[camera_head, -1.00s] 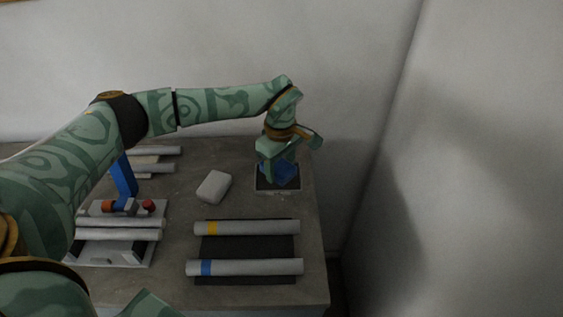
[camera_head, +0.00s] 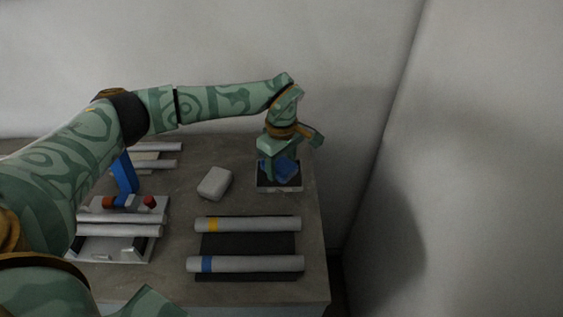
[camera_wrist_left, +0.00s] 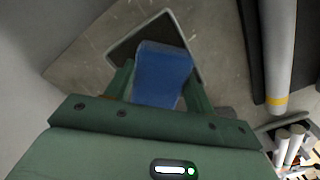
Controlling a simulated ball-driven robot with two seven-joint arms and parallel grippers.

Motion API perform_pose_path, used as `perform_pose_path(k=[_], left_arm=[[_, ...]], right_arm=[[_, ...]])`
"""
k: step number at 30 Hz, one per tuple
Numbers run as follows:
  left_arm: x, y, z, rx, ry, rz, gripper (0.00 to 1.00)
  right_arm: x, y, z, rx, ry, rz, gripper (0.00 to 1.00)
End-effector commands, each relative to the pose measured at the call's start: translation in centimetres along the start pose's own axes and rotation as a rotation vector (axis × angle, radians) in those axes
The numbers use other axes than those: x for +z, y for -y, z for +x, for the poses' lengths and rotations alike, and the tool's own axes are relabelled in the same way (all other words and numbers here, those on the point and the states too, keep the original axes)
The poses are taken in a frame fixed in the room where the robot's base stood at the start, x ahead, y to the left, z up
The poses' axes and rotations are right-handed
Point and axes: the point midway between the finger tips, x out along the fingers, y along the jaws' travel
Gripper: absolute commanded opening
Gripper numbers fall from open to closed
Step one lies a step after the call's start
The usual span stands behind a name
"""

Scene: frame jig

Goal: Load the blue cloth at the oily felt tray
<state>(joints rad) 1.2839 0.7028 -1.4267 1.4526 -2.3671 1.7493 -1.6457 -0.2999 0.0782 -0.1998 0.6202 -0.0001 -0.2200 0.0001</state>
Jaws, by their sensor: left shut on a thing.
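My left gripper (camera_head: 270,173) is above the felt tray (camera_head: 279,190) at the back right of the table. It is shut on the blue cloth (camera_head: 286,169), which shows beside and below the fingers. In the left wrist view, the blue cloth (camera_wrist_left: 162,75) sits between the two fingers (camera_wrist_left: 158,92), and its far end overlaps the dark felt of the tray (camera_wrist_left: 128,49). Whether the cloth touches the felt is hard to tell. My right gripper is not in view.
A pale block (camera_head: 214,183) lies left of the tray. A tube with a yellow band (camera_head: 262,223) and a tube with a blue band (camera_head: 262,264) lie across a dark mat (camera_head: 248,243) in front. A jig (camera_head: 118,247) with tubes stands at the left. The table's right edge is near.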

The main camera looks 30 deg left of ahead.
Motion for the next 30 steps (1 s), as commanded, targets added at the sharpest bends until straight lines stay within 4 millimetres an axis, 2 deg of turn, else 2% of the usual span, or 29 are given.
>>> perform_pose_path(k=[30], left_arm=[[0.01, -0.02, 0.64, 0.001, 0.000, 0.000, 0.36]], right_arm=[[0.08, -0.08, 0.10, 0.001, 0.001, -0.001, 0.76]])
